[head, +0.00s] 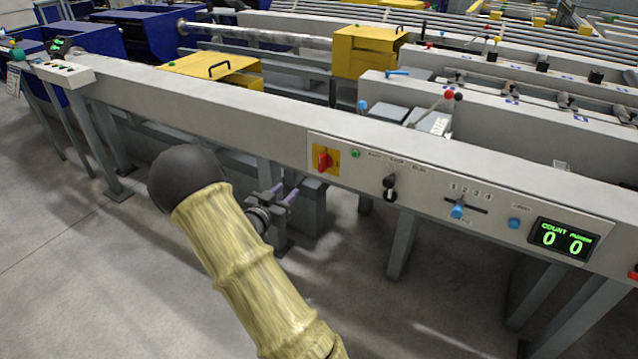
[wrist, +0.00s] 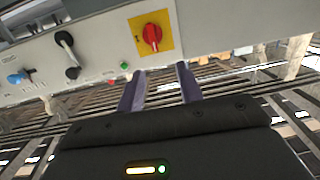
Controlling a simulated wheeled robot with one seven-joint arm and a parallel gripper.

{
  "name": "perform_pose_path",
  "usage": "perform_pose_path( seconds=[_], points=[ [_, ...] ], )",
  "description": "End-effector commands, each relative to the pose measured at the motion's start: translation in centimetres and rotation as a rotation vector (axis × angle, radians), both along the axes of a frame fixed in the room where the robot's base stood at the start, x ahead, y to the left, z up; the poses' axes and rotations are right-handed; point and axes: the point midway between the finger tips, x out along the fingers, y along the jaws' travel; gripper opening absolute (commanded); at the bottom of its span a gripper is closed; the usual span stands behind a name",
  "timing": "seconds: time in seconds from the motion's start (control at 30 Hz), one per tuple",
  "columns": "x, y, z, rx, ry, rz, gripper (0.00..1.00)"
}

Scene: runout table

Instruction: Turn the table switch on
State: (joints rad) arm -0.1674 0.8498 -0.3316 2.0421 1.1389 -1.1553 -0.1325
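A red rotary switch (head: 323,160) sits on a yellow plate at the left end of the control panel (head: 430,213). It also shows in the wrist view (wrist: 152,36), ahead of my fingers. A green round light or button (head: 355,153) is just right of it in the head view. Further right is a black selector knob (head: 389,187) under small labels I cannot read. My gripper (head: 285,193) is below and left of the red switch, apart from the panel. In the wrist view its two purple fingers (wrist: 161,86) are open, with nothing between them.
A blue slider (head: 457,211) marked 1 to 4, a blue button (head: 515,223) and a count display (head: 563,239) reading 0 0 are farther right on the panel. Table legs (head: 402,245) stand below. The floor (head: 70,270) at left is clear.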

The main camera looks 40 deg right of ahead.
Motion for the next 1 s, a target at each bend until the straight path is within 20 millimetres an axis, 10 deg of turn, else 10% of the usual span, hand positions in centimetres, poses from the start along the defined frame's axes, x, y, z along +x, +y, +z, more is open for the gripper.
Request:
perform_pose_path(
  seconds=[0.57,1.0],
  points=[
    [-0.4,-0.9,-1.1,-0.069,-0.023,-0.053,0.36],
    [2.0,-6.8,-1.3,-0.070,-0.025,-0.054,0.36]
  ],
)
